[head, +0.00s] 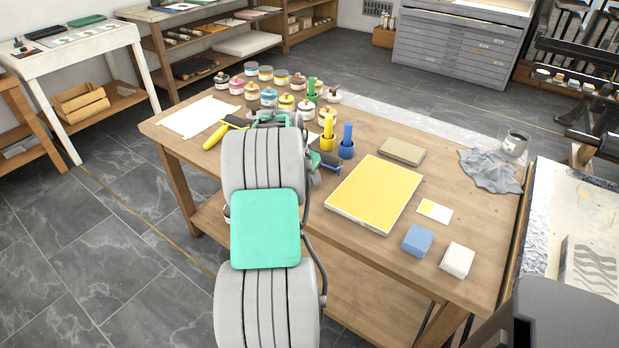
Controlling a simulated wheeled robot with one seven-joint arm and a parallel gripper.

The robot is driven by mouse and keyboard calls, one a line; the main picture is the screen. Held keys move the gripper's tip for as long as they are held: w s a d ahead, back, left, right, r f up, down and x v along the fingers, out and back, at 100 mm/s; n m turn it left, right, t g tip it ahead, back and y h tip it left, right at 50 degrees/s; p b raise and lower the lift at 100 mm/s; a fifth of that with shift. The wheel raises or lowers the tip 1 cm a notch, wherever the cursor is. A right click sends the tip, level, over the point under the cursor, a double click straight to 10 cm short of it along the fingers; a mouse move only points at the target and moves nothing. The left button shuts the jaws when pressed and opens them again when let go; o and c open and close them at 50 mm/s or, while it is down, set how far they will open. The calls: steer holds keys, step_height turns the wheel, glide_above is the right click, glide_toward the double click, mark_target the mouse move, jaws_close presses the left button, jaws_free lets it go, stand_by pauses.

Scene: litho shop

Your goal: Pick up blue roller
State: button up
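A blue upright handle, seemingly the blue roller (347,136), stands in a round blue base on the wooden table, right of a similar yellow one (328,128). A green one (311,88) stands farther back. A dark cylinder (326,161), perhaps a roller head, lies just left of the blue base, partly covered by my arm. My grey and green arm reaches over the table's near left part. Its far end is left of the blue handle; my gripper's fingers are hidden behind the arm, so I cannot see whether they hold anything.
A yellow-handled roller (216,137) lies at left beside white paper (198,117). Several ink jars (286,101) stand behind. A yellow slab (375,194), blue block (417,240), white block (457,260), brown block (402,151) and grey cloth (490,171) occupy the right side.

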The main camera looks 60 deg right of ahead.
jaws_close()
stand_by(0.5)
steer(key=shift+w+r, duration=0.1)
